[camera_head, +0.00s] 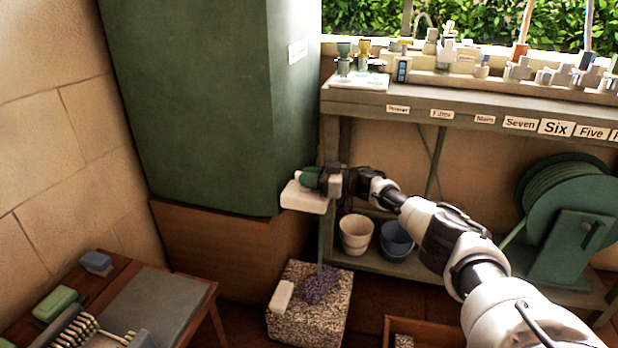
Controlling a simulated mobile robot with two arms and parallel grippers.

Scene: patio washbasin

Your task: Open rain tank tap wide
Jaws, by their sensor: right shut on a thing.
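The rain tank is the large dark green box (200,100) at the left, standing on a brown base (230,245). A small tap with a green part (311,178) sits low by the tank's right corner, above a white block (303,198). My right gripper (328,183) reaches in from the lower right and is shut on the tap. Its jaws hide part of the tap, so I cannot tell how far it is turned. My left gripper is out of view.
A grey shelf bench (450,112) with labels and several small fittings runs along the right. A cream pot (356,233) and a blue pot (396,240) stand underneath. A green hose reel (570,220) is at the right. A speckled block (310,315) stands below the tap.

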